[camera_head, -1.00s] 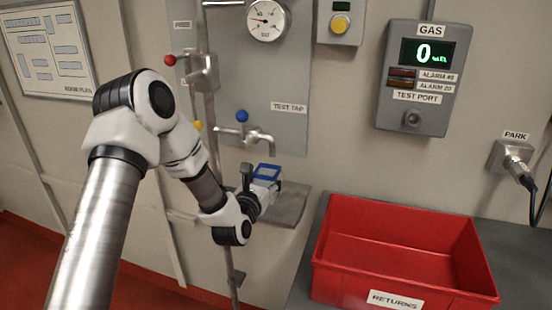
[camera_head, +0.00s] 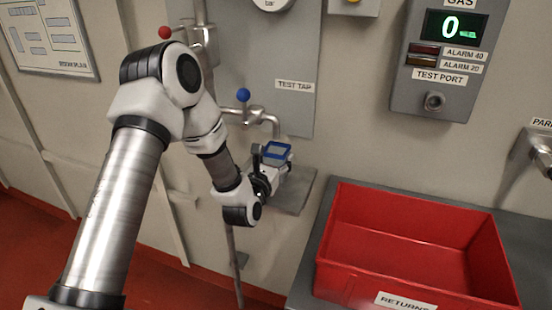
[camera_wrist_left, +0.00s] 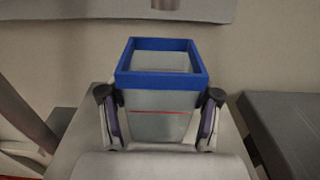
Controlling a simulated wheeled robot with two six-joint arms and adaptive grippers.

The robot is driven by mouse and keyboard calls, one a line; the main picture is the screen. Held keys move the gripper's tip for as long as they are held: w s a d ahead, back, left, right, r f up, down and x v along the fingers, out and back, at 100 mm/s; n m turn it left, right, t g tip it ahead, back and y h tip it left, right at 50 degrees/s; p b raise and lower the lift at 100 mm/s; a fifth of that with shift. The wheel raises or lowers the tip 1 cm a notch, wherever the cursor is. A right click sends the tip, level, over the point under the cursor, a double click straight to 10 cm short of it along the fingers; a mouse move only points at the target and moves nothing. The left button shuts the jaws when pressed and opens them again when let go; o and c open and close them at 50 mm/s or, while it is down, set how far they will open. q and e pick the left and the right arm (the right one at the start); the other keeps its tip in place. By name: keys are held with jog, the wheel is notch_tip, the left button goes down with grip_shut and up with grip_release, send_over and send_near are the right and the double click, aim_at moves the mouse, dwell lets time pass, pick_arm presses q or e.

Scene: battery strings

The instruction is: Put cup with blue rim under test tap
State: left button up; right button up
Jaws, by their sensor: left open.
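The cup with the blue rim (camera_head: 277,151) stands upright on a small grey shelf (camera_head: 299,194), below and close to the spout of the test tap (camera_head: 274,125). The tap has a blue knob. In the left wrist view the cup (camera_wrist_left: 161,100) is square and grey-white, with a red line on its near side. My left gripper (camera_head: 271,165) is open, with one finger on each side of the cup. Contact between fingers and cup is hard to tell. The spout's lower end shows at the top of the wrist view. My right gripper is not in view.
A red returns bin (camera_head: 410,250) stands on a grey counter (camera_head: 310,255) to the right of the shelf. A gas panel with a test port (camera_head: 434,101) hangs above it. A vertical pipe (camera_head: 236,262) runs down by my left wrist.

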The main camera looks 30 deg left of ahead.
pick_arm(q)
jog(key=o, duration=0.3)
jog(key=shift+r, duration=0.1)
jog(key=shift+s+d+r, duration=0.1)
jog(key=shift+s+r, duration=0.1)
jog(key=shift+s, duration=0.1)
jog(key=shift+w, duration=0.15)
jog(key=shift+r+p, duration=0.45)
jog(key=shift+p, duration=0.3)
jog(key=shift+s+d+f+b, duration=0.1)
jog(key=shift+s+f+b, duration=0.4)
jog(key=shift+s, duration=0.25)
jog(key=b+v, duration=0.1)
jog(key=v, duration=0.9)
jog(key=shift+s+r, duration=0.25)
jog(key=shift+d, duration=0.15)
